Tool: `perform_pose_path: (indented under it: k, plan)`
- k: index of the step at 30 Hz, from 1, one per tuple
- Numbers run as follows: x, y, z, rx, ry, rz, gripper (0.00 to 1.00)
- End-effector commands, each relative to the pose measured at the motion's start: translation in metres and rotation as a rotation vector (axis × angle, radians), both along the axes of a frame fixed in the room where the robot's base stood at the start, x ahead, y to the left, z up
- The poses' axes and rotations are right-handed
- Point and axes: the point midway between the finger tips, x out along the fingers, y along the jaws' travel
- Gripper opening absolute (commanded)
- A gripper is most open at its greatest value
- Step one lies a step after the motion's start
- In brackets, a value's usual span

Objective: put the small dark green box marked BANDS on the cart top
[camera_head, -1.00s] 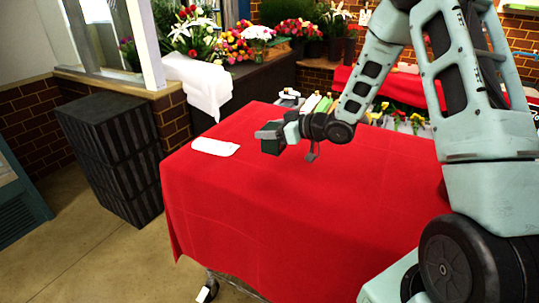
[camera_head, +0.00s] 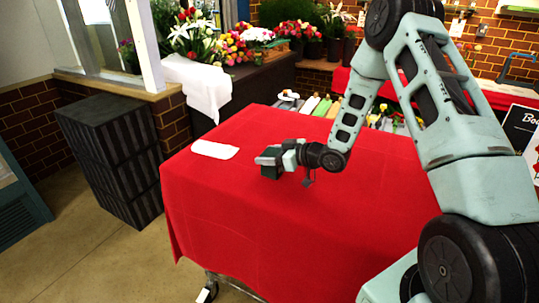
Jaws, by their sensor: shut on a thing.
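The small dark green box (camera_head: 271,172) is held in my gripper (camera_head: 270,161), which is shut on it. Any marking on the box is too small to read. The box is over the cart top (camera_head: 220,190), which is covered by a red cloth. It is at or just above the cloth; I cannot tell whether it touches. The far side of the box and part of its top are hidden by my gripper.
A white flat item (camera_head: 214,150) lies on the cloth to the left of the box. Several wrapped items (camera_head: 323,107) stand beyond the far edge of the cart. A dark slatted crate (camera_head: 112,155) stands on the floor at left. The cloth in front is clear.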

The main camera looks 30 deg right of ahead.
Motion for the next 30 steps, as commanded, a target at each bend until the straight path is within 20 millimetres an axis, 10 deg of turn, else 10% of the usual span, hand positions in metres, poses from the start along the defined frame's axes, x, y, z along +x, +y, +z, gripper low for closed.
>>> perform_pose_path:
  k: [3, 14, 30]
  plan:
    - [0.0, 0.0, -0.001, 0.0, 0.0, 0.0, 0.8]
    - [0.0, 0.0, 0.005, 0.0, 0.0, 0.0, 0.8]
    - [-0.079, -0.053, 0.031, -0.001, -0.001, -0.004, 0.8]
